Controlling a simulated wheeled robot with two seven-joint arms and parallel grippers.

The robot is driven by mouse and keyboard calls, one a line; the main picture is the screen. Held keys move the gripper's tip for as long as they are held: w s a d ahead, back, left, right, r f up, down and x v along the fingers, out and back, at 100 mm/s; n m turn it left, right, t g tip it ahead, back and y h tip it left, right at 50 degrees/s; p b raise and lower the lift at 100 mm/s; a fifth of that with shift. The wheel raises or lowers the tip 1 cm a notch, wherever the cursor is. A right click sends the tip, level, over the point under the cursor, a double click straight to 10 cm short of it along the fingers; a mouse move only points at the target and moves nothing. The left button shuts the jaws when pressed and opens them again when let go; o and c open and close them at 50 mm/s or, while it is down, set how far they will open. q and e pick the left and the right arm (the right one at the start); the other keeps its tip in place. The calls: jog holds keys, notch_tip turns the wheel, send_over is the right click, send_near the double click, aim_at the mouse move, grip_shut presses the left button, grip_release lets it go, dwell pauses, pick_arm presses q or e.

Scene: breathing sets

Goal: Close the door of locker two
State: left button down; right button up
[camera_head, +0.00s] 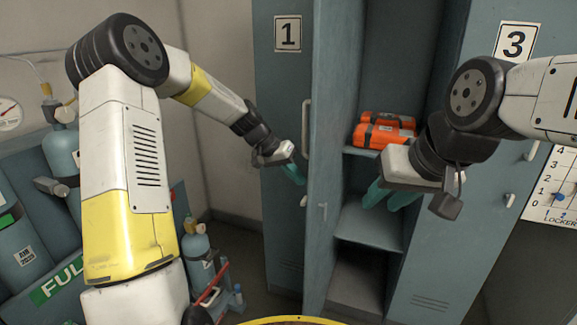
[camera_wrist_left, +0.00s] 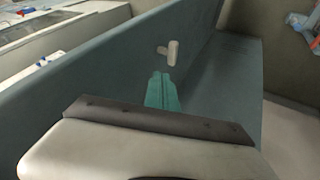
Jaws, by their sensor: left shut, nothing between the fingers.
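Locker two stands open between the doors marked 1 and 3. Its door (camera_head: 335,150) is swung out toward me, on the left of the opening, with its inner face showing. My left gripper (camera_head: 293,173) is shut and empty, left of that door and in front of the door marked 1 (camera_head: 280,90). In the left wrist view its teal fingers (camera_wrist_left: 160,90) are together beside a blue-grey panel (camera_wrist_left: 110,75) with a pale knob (camera_wrist_left: 168,52); contact cannot be told. My right gripper (camera_head: 388,195) is open and empty in front of the locker opening.
Orange cases (camera_head: 385,130) lie on a shelf (camera_head: 370,215) inside locker two. The door marked 3 (camera_head: 490,110) is shut at the right. Gas cylinders (camera_head: 197,250) stand at the lower left. Some floor (camera_head: 245,245) shows left of the lockers.

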aim_at(319, 184)
pick_arm(q)
jog(key=shift+s+d+r, duration=0.1)
jog(key=shift+s+d, duration=0.2)
jog(key=shift+d, duration=0.35)
jog(key=shift+s+d, duration=0.25)
jog(key=shift+d, duration=0.4)
